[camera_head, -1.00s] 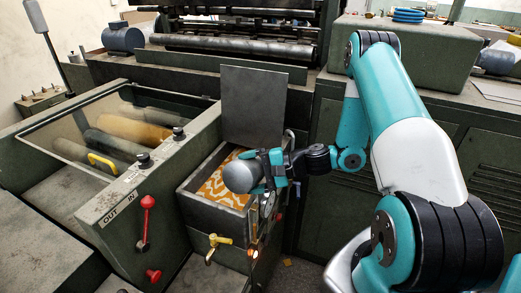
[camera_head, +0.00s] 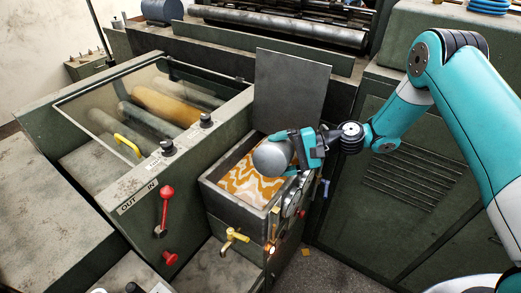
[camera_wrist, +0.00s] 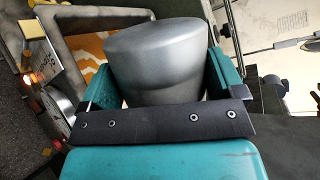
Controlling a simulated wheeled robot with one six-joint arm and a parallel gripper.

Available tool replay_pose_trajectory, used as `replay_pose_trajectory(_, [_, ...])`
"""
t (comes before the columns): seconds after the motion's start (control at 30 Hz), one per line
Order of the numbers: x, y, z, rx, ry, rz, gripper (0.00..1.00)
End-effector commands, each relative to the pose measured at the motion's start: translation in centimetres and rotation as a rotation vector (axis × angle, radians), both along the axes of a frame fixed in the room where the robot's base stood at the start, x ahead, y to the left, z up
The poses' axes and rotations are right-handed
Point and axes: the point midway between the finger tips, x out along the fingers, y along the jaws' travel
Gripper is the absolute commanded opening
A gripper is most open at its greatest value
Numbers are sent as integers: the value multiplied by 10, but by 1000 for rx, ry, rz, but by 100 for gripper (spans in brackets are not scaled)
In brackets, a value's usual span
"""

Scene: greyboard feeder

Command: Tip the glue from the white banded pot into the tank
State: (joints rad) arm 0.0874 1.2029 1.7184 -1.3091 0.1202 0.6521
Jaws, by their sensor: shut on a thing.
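A smooth grey pot (camera_head: 270,158) is held in my gripper (camera_head: 287,154), over the back right part of the tank (camera_head: 232,205). It looks tilted, its rounded grey end facing the head camera; I see no white band or opening. The wrist view shows the pot (camera_wrist: 160,62) between the two teal fingers (camera_wrist: 162,78), shut on its sides. The tank is an open grey box with an orange and white wavy surface (camera_head: 248,186) inside. A strip of that pattern shows beside the pot in the wrist view (camera_wrist: 112,48).
A grey plate (camera_head: 290,95) stands upright behind the tank. A yellow tap (camera_head: 233,239) sticks out of its front, and dials (camera_head: 290,203) sit on its right side. A machine with a red lever (camera_head: 164,205) and a clear cover over rollers stands left.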

Motion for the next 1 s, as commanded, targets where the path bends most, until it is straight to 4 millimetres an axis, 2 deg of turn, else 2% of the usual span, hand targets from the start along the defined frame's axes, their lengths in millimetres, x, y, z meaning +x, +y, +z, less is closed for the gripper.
replay_pose_trajectory(0.03, [-2, 20, 5, -4, -4, 48, 35])
replay_pose_trajectory(0.1, [-4, 39, 7, -8, -1, 93, 35])
replay_pose_trajectory(0.23, [-8, 58, 9, -15, -5, 132, 35])
replay_pose_trajectory(0.47, [-18, 63, 7, -76, -144, 136, 35])
replay_pose_trajectory(0.77, [-41, 70, -12, -252, -564, 129, 35])
replay_pose_trajectory(1.0, [-50, 73, -26, -408, -950, 116, 35])
